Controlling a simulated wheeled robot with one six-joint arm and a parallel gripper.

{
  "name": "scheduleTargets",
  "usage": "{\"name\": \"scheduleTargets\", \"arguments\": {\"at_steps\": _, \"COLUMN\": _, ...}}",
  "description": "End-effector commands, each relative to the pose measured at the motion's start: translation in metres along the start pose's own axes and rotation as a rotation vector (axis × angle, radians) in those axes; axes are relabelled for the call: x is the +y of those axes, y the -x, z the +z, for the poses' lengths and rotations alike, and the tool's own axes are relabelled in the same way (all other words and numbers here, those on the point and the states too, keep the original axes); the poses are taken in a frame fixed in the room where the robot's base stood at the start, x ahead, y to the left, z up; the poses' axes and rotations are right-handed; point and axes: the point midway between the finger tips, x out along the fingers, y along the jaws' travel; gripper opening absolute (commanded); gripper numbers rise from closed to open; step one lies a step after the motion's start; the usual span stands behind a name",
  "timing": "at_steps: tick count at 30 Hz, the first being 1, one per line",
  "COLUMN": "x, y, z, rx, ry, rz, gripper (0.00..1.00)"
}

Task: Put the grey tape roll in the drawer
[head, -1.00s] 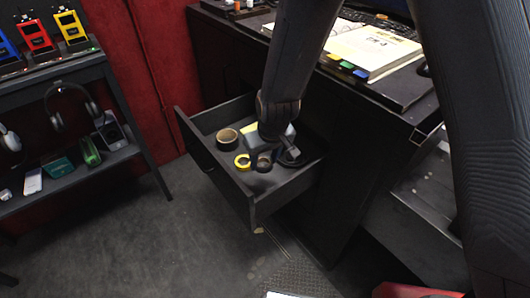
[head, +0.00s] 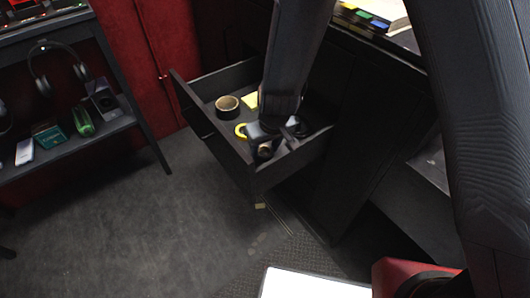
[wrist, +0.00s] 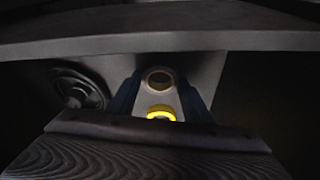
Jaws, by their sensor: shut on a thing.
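The grey tape roll (head: 264,153), with a tan core, is between the fingers of my gripper (head: 266,138). My gripper is shut on it inside the open drawer (head: 208,134), close to the drawer's near corner. In the wrist view, a roll with a tan core (wrist: 158,70) shows between the two fingers. I cannot tell whether the grey roll touches the drawer floor. My forearm and gripper hide part of the drawer.
The drawer also holds a brown tape roll (head: 227,107), a yellow tape roll (head: 239,131), a yellow pad (head: 251,100) and a black round thing (wrist: 78,90). A shelf with headphones (head: 44,66) stands at left.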

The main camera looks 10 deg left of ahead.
Motion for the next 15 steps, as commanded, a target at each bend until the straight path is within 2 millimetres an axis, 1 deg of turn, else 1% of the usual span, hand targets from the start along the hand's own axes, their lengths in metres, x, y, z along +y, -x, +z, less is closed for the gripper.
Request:
{"name": "scheduleTargets", "arguments": {"at_steps": 1, "x": 0.0004, "y": -0.0070, "z": 0.0012, "rx": 0.000, "ry": -0.001, "rz": 0.000, "gripper": 0.24}}
{"name": "scheduleTargets", "arguments": {"at_steps": 2, "x": 0.0003, "y": -0.0081, "z": 0.0017, "rx": 0.000, "ry": 0.000, "rz": 0.000, "gripper": 0.24}}
{"name": "scheduleTargets", "arguments": {"at_steps": 11, "x": -0.0003, "y": -0.0072, "z": 0.0020, "rx": 0.000, "ry": 0.000, "rz": 0.000, "gripper": 0.24}}
{"name": "scheduleTargets", "arguments": {"at_steps": 15, "x": -0.0002, "y": -0.0111, "z": 0.0030, "rx": 0.000, "ry": 0.000, "rz": 0.000, "gripper": 0.24}}
